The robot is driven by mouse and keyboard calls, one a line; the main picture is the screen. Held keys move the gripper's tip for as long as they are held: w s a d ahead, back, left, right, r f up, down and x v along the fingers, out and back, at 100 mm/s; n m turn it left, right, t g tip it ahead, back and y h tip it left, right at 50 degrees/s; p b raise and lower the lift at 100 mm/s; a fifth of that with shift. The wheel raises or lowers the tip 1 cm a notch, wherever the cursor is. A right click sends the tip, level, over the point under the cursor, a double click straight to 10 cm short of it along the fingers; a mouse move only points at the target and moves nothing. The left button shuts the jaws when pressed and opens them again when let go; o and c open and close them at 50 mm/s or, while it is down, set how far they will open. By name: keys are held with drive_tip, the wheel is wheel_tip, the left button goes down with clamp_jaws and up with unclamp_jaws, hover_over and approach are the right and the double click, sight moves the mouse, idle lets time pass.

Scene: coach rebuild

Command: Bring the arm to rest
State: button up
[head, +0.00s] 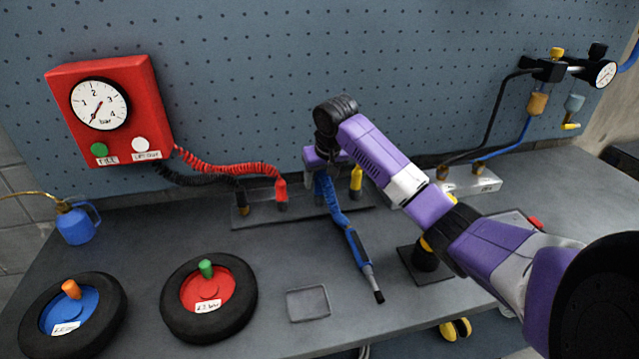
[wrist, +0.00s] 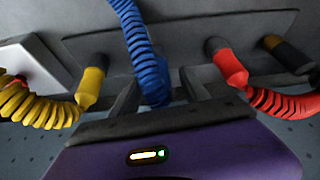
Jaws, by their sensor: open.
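My purple arm (head: 380,155) reaches in from the right, its wrist bent down over the back of the bench. My gripper (head: 318,172) points down at the metal connector plate (head: 252,215); it also shows in the wrist view (wrist: 160,84), with its two fingers apart. The blue coiled hose (wrist: 140,45) has its end between the fingers; whether they touch it I cannot tell. In the head view this hose (head: 328,192) runs forward to a blue-and-black tool (head: 361,255). A red plug (wrist: 230,65) and a yellow plug (wrist: 91,85) flank the fingers.
Two wheels, one blue-hubbed (head: 72,316) and one red-hubbed (head: 208,298), lie at the left. A red gauge box (head: 150,100) hangs on the pegboard (head: 250,60). A blue oil can (head: 76,225) stands far left. A small tray (head: 308,303) lies in front. Free air is above the bench.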

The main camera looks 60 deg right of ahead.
drive_tip(key=v, duration=0.5)
drive_tip(key=shift+a+r, duration=0.1)
drive_tip(key=shift+r, duration=0.2)
